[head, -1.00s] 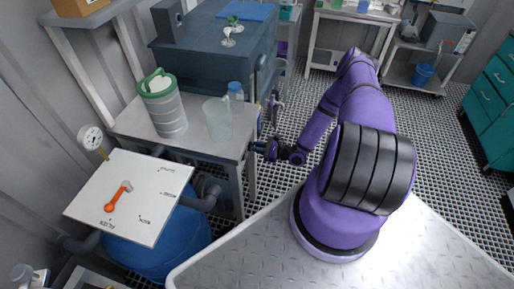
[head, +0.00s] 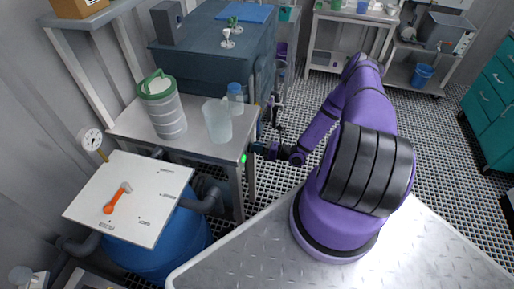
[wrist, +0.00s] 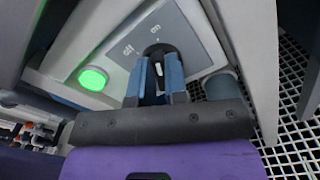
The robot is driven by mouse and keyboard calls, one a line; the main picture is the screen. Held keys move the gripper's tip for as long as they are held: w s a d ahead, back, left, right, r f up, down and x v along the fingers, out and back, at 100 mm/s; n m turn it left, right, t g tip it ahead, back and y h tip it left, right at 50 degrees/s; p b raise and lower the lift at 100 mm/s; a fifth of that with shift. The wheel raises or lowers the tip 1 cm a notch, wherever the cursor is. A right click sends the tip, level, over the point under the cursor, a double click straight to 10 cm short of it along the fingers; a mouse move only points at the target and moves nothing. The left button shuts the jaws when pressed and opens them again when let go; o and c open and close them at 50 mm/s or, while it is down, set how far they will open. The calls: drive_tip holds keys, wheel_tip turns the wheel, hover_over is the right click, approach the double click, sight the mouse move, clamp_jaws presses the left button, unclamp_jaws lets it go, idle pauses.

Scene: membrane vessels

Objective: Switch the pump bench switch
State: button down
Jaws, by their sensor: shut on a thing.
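The pump bench switch is a black rotary knob (wrist: 160,52) with a white mark, on a grey plate (wrist: 185,28) lettered "off" and "on". The "on" lettering lies just above the knob in the wrist view, "off" to its left. A round lamp (wrist: 93,79) left of the knob glows green; it also shows in the head view (head: 244,158). My gripper (wrist: 160,72) is shut on the knob, one blue-grey finger on each side. In the head view my gripper (head: 254,148) is at the bench's right front edge, where the knob is hidden.
The bench top (head: 185,135) holds a green-lidded container (head: 167,110), a clear jug (head: 217,121) and a blue-capped bottle (head: 235,95). A white board with an orange lever (head: 117,197) is at front left. Grated floor (head: 290,125) is open behind my arm.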

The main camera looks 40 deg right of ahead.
drive_tip(key=shift+m, duration=0.3)
drive_tip(key=c, duration=1.1)
unclamp_jaws()
drive_tip(key=shift+c, duration=0.2)
drive_tip(key=shift+s+d, duration=0.1)
drive_tip(key=v, duration=1)
drive_tip(key=shift+s+d, duration=0.25)
